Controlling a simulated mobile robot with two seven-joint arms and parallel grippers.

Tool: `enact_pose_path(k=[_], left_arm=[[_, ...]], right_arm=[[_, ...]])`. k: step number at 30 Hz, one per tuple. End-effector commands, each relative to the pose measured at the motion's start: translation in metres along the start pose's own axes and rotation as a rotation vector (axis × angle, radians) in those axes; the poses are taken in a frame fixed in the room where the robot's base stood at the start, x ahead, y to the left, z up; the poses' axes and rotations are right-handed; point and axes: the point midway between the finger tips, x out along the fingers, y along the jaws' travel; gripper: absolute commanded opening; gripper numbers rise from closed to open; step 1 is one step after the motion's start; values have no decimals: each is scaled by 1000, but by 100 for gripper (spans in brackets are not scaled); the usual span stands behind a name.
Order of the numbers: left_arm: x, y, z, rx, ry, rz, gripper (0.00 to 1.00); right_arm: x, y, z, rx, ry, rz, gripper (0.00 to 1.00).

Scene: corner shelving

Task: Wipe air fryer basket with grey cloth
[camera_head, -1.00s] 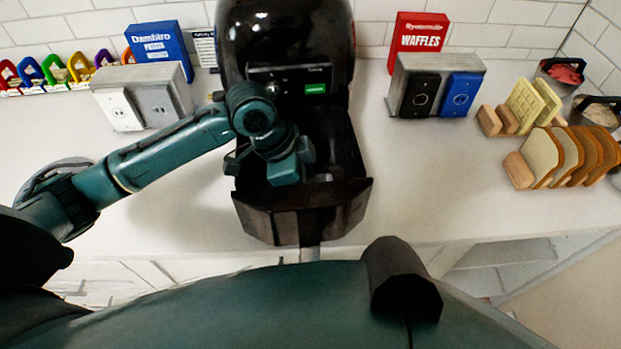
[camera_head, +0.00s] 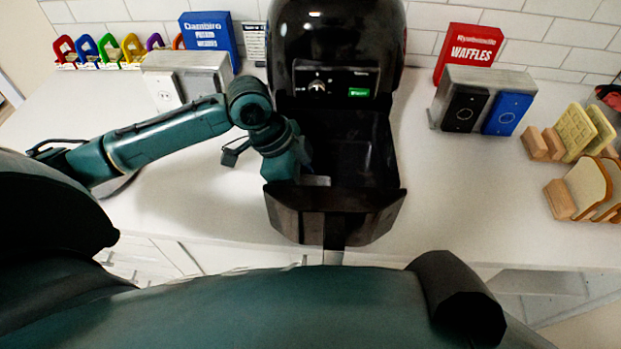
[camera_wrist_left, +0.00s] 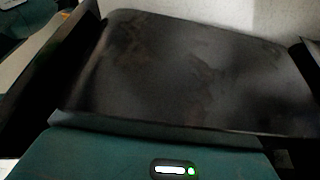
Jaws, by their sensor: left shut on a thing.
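The black air fryer (camera_head: 335,50) stands on the counter with its basket (camera_head: 335,222) pulled out toward me. My left gripper (camera_head: 306,174) is inside the left part of the basket, pointing down. It is shut on a small grey piece, the grey cloth (camera_head: 316,181), of which only an edge shows beside the gripper. The cloth's contact with the basket floor is hidden. The left wrist view shows a dark, faintly smudged panel (camera_wrist_left: 190,75) close up; I cannot tell whether it is basket or cloth. My right gripper is not in view.
Metal holders with switch-like panels stand left (camera_head: 185,75) and right (camera_head: 480,100) of the fryer. A blue box (camera_head: 210,38) and a red waffles box (camera_head: 468,52) stand behind them. Bread slices (camera_head: 588,188) are at the right. The white counter (camera_head: 440,195) beside the basket is clear.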

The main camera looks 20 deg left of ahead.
Motion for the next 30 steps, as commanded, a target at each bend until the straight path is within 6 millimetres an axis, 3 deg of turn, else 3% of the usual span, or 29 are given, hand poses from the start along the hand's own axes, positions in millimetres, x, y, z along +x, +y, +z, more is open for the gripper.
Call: enact_pose_path(k=[4,19,30], left_arm=[[2,0,0,1,-9,1,30],[17,0,-32,1,-3,2,30],[20,1,-35,1,-3,4,30]], right_arm=[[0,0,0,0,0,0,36],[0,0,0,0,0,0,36],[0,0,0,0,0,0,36]])
